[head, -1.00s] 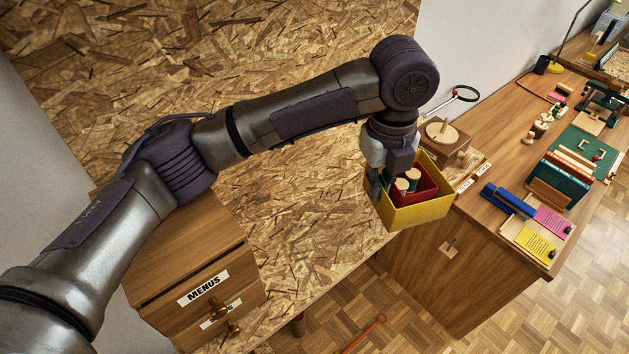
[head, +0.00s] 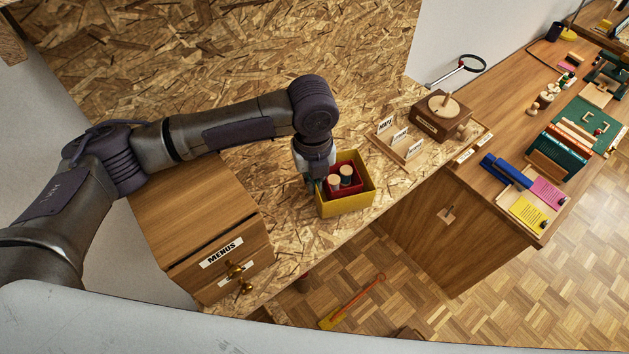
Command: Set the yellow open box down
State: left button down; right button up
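The yellow open box (head: 348,203) is over the front part of the OSB surface (head: 285,238), close to its front edge. It looks nearly level; I cannot tell whether its bottom touches the board. Inside it sits a red box (head: 357,186) with two round pieces with pale tops. My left gripper (head: 313,184) points down at the yellow box's left wall and appears shut on it; the fingertips are partly hidden. My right gripper is not in view.
A wooden drawer box labelled MENUS (head: 196,216) stands to the left. A wooden rack with labelled cards (head: 402,146) and a wooden block with a round disc (head: 440,114) stand to the right. Bare OSB lies between the drawer box and the yellow box.

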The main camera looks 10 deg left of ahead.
pick_arm(q)
jog(key=shift+a+f, duration=0.1)
jog(key=shift+f, duration=0.95)
jog(key=shift+f, duration=0.1)
jog(key=c, duration=1.3)
grip_release()
notch_tip(320, 180, up, 8)
jog(key=shift+f, duration=0.15)
jog(key=shift+w, duration=0.1)
